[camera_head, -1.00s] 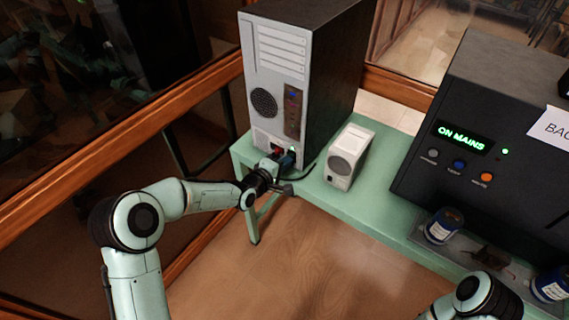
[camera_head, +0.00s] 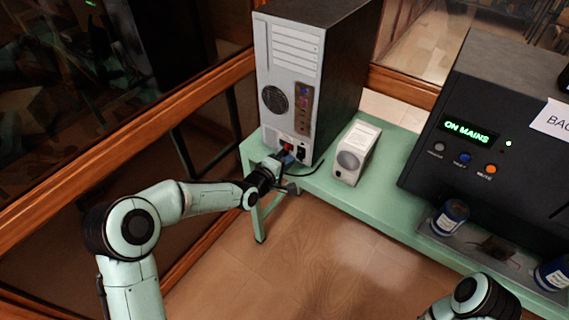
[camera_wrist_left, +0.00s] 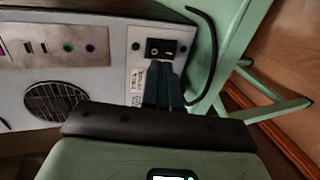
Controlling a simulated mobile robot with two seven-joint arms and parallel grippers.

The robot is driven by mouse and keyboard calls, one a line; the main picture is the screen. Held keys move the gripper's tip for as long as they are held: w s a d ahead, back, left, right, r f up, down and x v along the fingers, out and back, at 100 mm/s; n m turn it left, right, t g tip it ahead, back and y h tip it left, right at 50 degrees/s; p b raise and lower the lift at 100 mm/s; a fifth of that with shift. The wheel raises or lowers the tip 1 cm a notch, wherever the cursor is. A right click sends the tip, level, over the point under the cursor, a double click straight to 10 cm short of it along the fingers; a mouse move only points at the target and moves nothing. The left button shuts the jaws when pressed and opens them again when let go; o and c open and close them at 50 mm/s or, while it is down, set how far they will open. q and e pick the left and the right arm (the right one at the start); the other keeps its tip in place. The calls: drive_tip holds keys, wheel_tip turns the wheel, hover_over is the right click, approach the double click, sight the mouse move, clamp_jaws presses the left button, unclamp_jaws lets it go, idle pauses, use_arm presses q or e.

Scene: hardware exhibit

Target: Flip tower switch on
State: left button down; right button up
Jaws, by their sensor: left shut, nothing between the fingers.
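The tower (camera_head: 290,60) is a grey and black computer case on the green table, its back panel facing me. Low on that panel is a small red switch (camera_head: 287,146), beside a black power inlet (camera_head: 301,153). My left gripper (camera_head: 284,158) is shut and empty, its fingertips close in front of the switch. In the left wrist view the closed fingers (camera_wrist_left: 164,87) point at the panel just below the black inlet (camera_wrist_left: 162,48) and hide the switch. I cannot tell whether they touch it or which way it is set. My right gripper is out of view.
A small white speaker (camera_head: 355,152) stands right of the tower. A dark box (camera_head: 490,110) with a lit "ON MAINS" display is farther right, with blue cans (camera_head: 450,217) before it. A black cable (camera_head: 308,171) lies by the tower on the green table (camera_head: 385,205).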

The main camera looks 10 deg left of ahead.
use_arm(q)
drive_tip(key=v, duration=0.9)
drive_tip(key=shift+s+r, duration=0.15)
drive_tip(key=shift+r, duration=0.15)
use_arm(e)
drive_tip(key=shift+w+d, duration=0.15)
